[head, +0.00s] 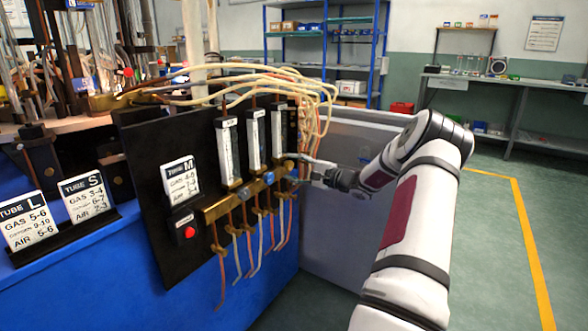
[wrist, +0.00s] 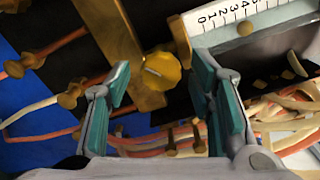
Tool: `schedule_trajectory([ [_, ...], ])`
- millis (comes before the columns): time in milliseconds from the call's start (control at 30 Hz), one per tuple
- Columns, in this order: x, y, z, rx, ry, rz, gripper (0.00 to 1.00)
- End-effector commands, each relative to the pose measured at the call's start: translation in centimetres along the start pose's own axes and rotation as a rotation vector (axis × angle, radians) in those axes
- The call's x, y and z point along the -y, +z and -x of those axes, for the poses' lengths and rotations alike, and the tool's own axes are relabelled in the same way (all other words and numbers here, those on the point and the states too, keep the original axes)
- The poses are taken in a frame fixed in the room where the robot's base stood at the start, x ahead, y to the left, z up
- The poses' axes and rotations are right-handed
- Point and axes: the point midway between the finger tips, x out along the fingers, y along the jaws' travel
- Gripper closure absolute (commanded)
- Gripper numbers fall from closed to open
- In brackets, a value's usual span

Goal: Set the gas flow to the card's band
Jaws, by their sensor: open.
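A black panel (head: 140,150) carries upright flow meters, left (head: 228,150), middle (head: 253,138) and right (head: 279,133). My gripper (head: 311,171) is at the panel's right side. In the wrist view it is open and empty, with a yellow brass knob (wrist: 162,70) ahead between its fingertips. A numbered meter scale (wrist: 245,20) shows above; no float reading is visible.
Tube L (head: 28,222) and Tube S (head: 85,196) cards stand in a black rack at left. A red button (head: 189,232) sits under the Tube M card. Pale hoses (head: 245,78) loop behind the meters, and copper pipes (head: 219,270) hang below. Floor at right is clear.

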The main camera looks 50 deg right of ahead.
Motion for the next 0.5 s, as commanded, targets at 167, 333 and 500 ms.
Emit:
schedule_trajectory([
  [167, 0.1, -0.1, 1.1, -0.002, 0.0, 0.001, 0.51],
  [333, 0.1, -0.1, 4.0, -0.004, -0.001, 0.001, 0.51],
  [500, 0.1, -0.1, 7.6, -0.004, -0.001, 0.001, 0.51],
])
